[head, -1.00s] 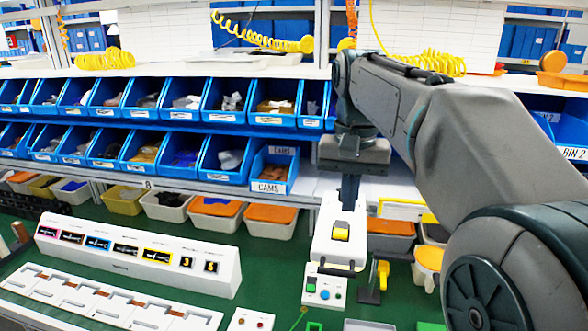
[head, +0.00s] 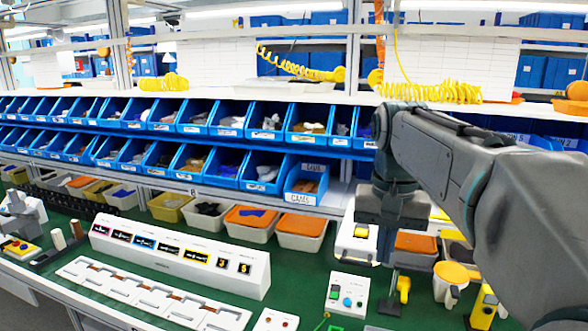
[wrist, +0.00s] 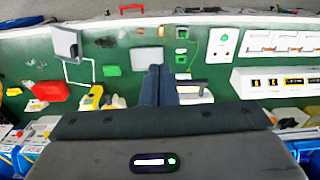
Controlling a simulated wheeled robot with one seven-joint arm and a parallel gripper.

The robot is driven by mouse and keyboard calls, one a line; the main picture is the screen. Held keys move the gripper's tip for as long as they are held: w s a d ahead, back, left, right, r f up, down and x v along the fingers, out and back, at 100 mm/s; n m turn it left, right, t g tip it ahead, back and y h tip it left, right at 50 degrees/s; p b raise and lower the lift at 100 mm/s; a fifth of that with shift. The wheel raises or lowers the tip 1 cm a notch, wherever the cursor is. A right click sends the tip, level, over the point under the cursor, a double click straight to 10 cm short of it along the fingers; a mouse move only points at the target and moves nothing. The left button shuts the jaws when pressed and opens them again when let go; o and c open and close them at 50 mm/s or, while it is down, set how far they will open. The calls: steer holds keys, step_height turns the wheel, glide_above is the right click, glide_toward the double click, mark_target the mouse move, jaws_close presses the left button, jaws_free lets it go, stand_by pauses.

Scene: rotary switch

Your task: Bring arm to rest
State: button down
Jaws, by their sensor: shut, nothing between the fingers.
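My gripper (head: 388,258) hangs pointing down from my arm at the right of the head view, over the green bench (head: 305,275). In the wrist view its two dark fingers (wrist: 158,82) stand together, shut and empty. A white device with a yellow switch (head: 360,232) is just left of and behind the fingers, partly hidden by my wrist. A white control box (head: 347,296) with green, blue and other buttons stands in front of it. The fingers look apart from both. I cannot tell which of these is the rotary switch.
A long white display panel (head: 180,262) and a white slotted tray (head: 145,300) lie left on the bench. Rows of blue bins (head: 257,178) and a shelf stand behind. A yellow handled item (head: 403,288) and a yellow block (head: 484,305) are to the right.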

steer(key=s+f+n+t+b, duration=0.2)
steer(key=s+f+n+t, duration=0.1)
steer(key=s+f, duration=1)
step_height(320, 180, down, 5)
steer(key=shift+r+b, duration=0.1)
steer(key=shift+b, duration=0.3)
